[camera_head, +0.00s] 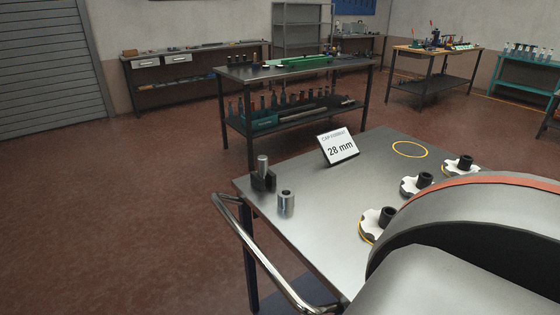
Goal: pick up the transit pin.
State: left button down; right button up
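A plain silvery metal pin (263,166) stands upright in a dark block (263,183) at the near left corner of the metal cart top (310,237); it looks like the transit pin. Its lower part is hidden by the block. A separate short silvery cylinder with a dark hole in its top (286,204) stands to the right of and nearer than the block, apart from it. Neither gripper is in view. A large grey arm link of mine with an orange band covers the lower right and hides part of the cart.
White notched discs with black knobs (379,222) lie along the cart's right side. A "28 mm" sign (339,147) and a yellow ring (410,149) are farther back. A chrome handle (258,258) runs along the near left edge. The cart's middle is clear.

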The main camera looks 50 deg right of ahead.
aim_at(262, 163)
jog(key=i+j+z, duration=0.2)
jog(key=z, duration=0.25)
jog(key=i+j+z, duration=0.55)
jog(key=j+z, duration=0.3)
jog(key=i+j+z, duration=0.15)
jog(key=j+z, duration=0.25)
